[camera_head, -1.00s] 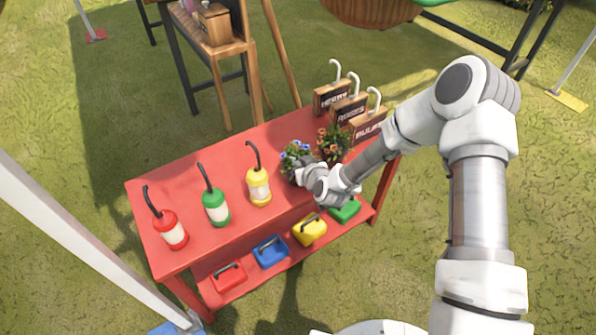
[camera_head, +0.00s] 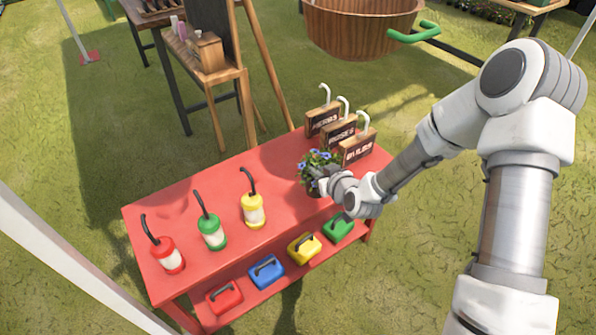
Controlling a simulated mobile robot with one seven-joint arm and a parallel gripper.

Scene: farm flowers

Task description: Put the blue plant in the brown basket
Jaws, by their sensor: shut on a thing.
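The blue plant (camera_head: 317,160), with blue flowers and green leaves, is at the right part of the red table, in front of the small signs. My gripper (camera_head: 319,180) is shut on its lower part, coming from the right. The gripper hides the plant's base, so I cannot tell how far it is above the tabletop. The brown basket (camera_head: 360,30) is a round wooden tub with a green handle (camera_head: 414,33), at the top of the view beyond the table.
Red, green and yellow bottles (camera_head: 212,232) stand on the red table (camera_head: 180,205). Coloured boxes (camera_head: 266,271) sit on its lower shelf. Three hooked wooden signs (camera_head: 340,134) stand at its far right end. A wooden easel (camera_head: 240,85) is behind. Grass lies between table and tub.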

